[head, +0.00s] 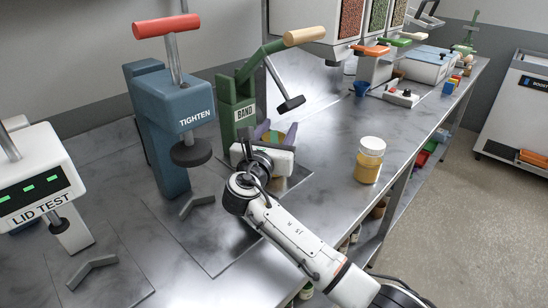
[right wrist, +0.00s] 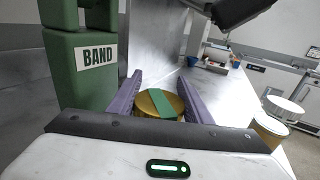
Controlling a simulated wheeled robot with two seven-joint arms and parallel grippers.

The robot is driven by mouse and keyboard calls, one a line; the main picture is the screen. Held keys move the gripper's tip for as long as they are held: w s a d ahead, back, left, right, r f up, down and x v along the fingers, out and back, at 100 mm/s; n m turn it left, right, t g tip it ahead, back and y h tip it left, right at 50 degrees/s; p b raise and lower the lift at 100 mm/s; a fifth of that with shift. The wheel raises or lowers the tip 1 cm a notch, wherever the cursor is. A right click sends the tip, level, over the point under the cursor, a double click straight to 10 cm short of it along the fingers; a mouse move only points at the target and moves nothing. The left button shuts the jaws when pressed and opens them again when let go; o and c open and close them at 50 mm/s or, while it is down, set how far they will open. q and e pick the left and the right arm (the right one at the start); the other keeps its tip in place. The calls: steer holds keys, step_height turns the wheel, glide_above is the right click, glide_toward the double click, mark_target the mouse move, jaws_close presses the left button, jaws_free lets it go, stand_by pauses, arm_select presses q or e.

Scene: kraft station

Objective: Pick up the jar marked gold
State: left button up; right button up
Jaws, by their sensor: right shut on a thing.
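My right gripper (head: 277,137) is at the foot of the green BAND machine, its purple fingers pointing away from me. In the right wrist view, the fingers (right wrist: 160,96) are shut on a jar with a gold lid (right wrist: 146,104) and a green strip (right wrist: 162,103) across its top. The jar's body is hidden behind my gripper, and no written mark shows on it. Whether it touches the bench cannot be told. A second jar (head: 369,162), with yellow contents and a pale lid, stands upright to the right. My left gripper is not in view.
The green BAND machine (head: 236,104) stands close by the right gripper, its dark-ended lever (head: 290,104) overhead. The blue TIGHTEN press (head: 168,130) and white LID TEST machine (head: 32,180) stand left. The metal bench (head: 325,150) is clear between the gripper and the second jar.

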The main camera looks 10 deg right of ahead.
jaws_close()
steer(key=shift+r, duration=0.2)
